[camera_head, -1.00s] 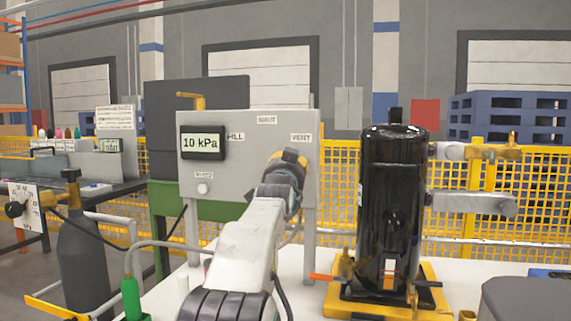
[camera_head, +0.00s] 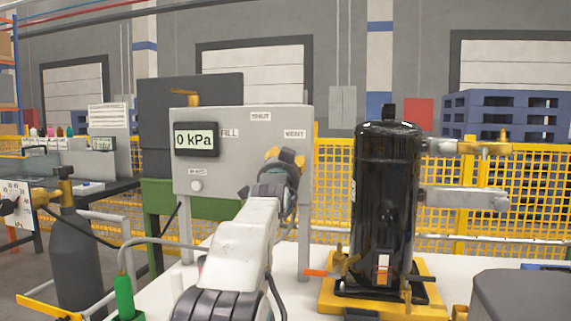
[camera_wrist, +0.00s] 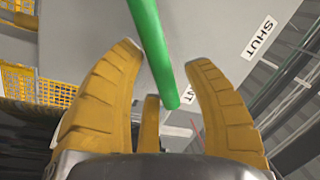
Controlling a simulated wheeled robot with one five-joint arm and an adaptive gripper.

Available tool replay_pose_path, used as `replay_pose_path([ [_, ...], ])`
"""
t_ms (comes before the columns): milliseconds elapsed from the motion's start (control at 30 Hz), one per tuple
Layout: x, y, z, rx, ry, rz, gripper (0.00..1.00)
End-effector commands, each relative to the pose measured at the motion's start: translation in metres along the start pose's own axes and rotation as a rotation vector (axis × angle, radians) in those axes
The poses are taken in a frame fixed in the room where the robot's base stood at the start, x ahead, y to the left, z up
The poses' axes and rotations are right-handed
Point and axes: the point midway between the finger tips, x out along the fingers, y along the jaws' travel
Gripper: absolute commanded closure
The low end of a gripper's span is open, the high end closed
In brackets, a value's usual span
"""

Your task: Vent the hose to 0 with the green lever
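The grey panel (camera_head: 250,130) carries a display (camera_head: 197,139) that reads 0 kPa. Its labels include FILL (camera_head: 229,133), SHUT (camera_head: 260,116) and VENT (camera_head: 294,133). The green lever (camera_wrist: 151,40) shows in the wrist view, its free end between the fingers of my gripper (camera_wrist: 165,62) and close to a partly hidden label. The yellow fingers are spread, with visible space on both sides of the lever. In the head view my gripper (camera_head: 284,155) is at the panel's right part, below VENT, and hides the lever.
A black compressor (camera_head: 386,205) stands on a yellow base (camera_head: 335,300) to the right of my arm. A grey gas cylinder (camera_head: 75,255) and a green hose fitting (camera_head: 124,296) are at the left. Yellow mesh fencing (camera_head: 470,220) runs behind.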

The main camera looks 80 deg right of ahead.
Motion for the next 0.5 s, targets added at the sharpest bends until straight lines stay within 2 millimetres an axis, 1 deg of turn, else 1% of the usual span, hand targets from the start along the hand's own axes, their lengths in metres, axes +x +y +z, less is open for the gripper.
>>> replay_pose_path([
  [67, 0.0, -0.0002, -0.0004, 0.0, 0.001, 0.0, 0.48],
  [333, -0.0008, -0.0004, -0.0008, 0.0, 0.001, -0.001, 0.48],
  [500, -0.0084, -0.0006, -0.0011, 0.0, 0.001, -0.001, 0.48],
])
